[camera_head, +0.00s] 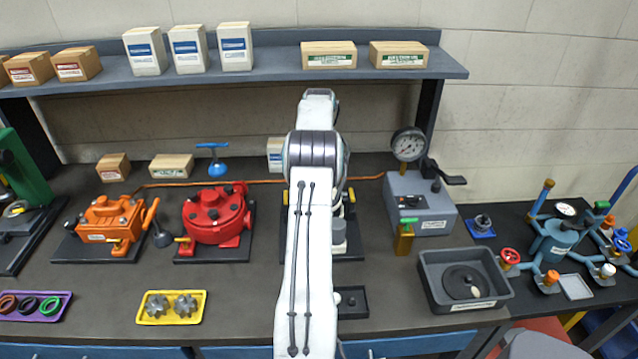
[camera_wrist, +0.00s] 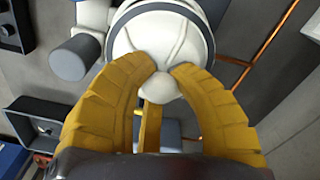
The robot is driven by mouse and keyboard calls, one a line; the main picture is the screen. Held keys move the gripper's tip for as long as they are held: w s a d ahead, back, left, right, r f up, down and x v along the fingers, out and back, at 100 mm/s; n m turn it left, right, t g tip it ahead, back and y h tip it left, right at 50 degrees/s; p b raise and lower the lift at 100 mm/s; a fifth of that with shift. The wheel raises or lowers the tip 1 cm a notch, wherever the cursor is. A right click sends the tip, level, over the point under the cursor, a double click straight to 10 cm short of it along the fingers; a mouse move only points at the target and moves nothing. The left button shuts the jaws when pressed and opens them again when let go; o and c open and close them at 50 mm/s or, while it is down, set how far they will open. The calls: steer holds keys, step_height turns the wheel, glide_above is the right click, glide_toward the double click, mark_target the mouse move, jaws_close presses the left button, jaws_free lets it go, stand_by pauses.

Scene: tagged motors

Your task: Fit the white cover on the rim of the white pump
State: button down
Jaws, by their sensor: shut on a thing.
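The white cover (camera_wrist: 150,32), a round ribbed disc with a knob, fills the top middle of the wrist view. A dark ring shows around the cover's edge. The white pump (camera_wrist: 92,14) shows beside and behind the cover, with a grey cylinder (camera_wrist: 78,58) at its left. The cover hides the pump's rim, so I cannot tell whether it touches or is seated. In the head view my arm hides the cover, gripper and most of the pump; its grey cylinder (camera_head: 338,231) shows at the right.
A red pump (camera_head: 215,215) and an orange pump (camera_head: 108,222) stand to the left. A grey gauge box (camera_head: 420,205) and a grey tray (camera_head: 432,300) stand to the right. A small black tray (camera_head: 352,312) lies in front. An orange pipe (camera_wrist: 268,45) runs behind the pump.

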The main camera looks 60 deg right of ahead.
steer(key=shift+f+b, duration=1.15)
steer(key=shift+f, duration=0.9)
steer(key=c, duration=1)
jaws_free()
steer(key=shift+f, duration=0.1)
steer(key=shift+r+p, duration=2.95)
steer(key=shift+r, duration=0.15)
